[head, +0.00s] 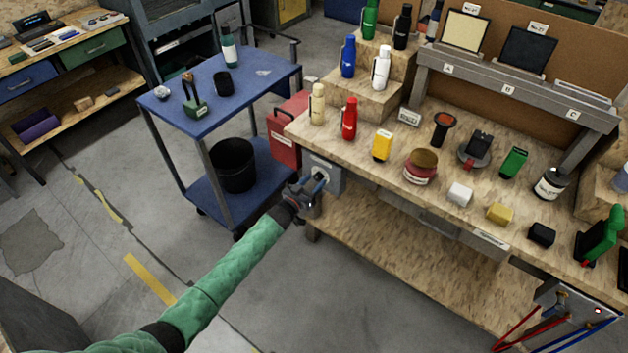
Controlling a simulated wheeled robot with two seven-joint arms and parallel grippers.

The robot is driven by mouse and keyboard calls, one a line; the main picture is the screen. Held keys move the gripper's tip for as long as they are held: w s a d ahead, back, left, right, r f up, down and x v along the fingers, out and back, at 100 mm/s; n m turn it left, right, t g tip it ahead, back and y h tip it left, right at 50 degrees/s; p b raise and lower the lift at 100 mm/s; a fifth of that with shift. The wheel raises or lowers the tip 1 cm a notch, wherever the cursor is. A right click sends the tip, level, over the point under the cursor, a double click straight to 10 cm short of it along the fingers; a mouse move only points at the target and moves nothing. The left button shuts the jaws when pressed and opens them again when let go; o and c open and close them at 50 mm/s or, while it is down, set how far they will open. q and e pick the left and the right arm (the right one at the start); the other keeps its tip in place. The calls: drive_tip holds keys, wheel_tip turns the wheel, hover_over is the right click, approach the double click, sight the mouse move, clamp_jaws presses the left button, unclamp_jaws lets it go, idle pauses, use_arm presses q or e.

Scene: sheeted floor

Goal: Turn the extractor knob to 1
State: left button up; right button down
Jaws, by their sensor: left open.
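A grey control box (333,170) is fixed at the left front corner of the wooden workbench, below its top. It appears to be the extractor control. My left gripper (316,185) is open in front of this box, with its fingers pointing at the box's face. The knob itself is mostly hidden behind the fingers, so its setting cannot be read. I cannot tell whether the fingers touch it. My left arm, in a green sleeve, reaches up from the lower left. My right gripper is out of view.
The workbench (300,128) carries bottles, jars and small coloured blocks. A red case (286,140) stands just left of the box. A blue cart (262,85) with a black bucket (233,166) is further left. Floor in front is clear.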

use_arm(q)
drive_tip(key=shift+w+d, duration=0.25)
drive_tip(key=shift+w, duration=0.15)
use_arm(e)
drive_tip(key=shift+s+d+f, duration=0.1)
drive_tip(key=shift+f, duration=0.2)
use_arm(q)
drive_tip(key=c, duration=1)
drive_tip(key=shift+m, duration=0.3)
drive_tip(key=m+b, duration=0.4)
drive_tip(key=m, duration=0.2)
drive_tip(key=shift+m, duration=0.4)
drive_tip(key=shift+m+b, duration=0.3)
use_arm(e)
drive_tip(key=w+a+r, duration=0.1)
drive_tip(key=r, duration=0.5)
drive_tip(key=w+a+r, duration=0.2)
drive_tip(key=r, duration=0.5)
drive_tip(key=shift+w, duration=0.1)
